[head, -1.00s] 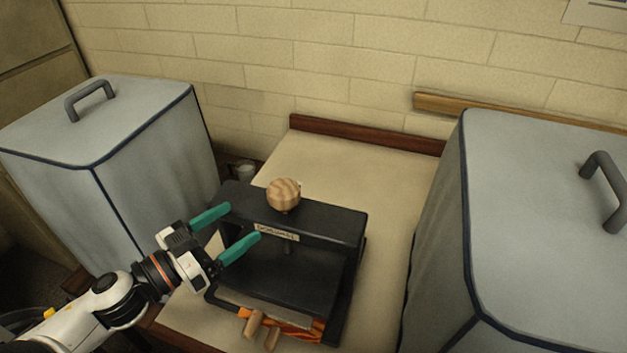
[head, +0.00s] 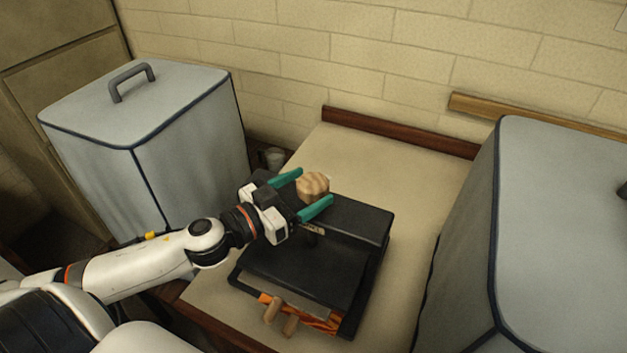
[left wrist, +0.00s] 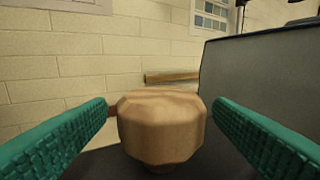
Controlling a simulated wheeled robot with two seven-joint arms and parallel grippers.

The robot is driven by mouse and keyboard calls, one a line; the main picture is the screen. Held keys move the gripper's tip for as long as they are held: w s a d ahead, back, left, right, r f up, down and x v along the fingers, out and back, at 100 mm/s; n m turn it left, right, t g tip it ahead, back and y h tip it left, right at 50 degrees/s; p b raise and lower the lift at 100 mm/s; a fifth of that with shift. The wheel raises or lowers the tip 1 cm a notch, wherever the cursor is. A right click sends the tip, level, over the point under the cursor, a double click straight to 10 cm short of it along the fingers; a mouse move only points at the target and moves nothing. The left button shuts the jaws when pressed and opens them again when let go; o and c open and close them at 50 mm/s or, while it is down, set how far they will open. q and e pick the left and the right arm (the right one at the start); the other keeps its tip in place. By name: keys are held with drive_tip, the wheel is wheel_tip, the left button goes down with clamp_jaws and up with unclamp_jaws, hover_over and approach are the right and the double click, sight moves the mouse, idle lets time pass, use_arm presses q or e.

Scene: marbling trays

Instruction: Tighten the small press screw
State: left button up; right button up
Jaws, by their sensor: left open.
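The small press (head: 366,223) is a black frame standing on the pale table. Its screw has a round, faceted wooden knob (head: 313,187) on top of the crossbar. My left gripper (head: 308,189) has teal fingers and is open, with one finger on each side of the knob. In the left wrist view the knob (left wrist: 161,128) sits centred between the two fingers, with gaps on both sides. The screw shaft below the knob is mostly hidden. My right gripper is not in view.
A grey covered box (head: 190,150) with a handle stands at the left, and another grey covered box (head: 560,230) stands close at the right. The table (head: 390,160) behind the press is clear.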

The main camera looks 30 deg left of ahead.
use_arm(q)
drive_tip(key=shift+x, duration=1.15)
drive_tip(key=c, duration=1)
drive_tip(key=shift+m+h, duration=0.3)
drive_tip(key=shift+h, duration=0.1)
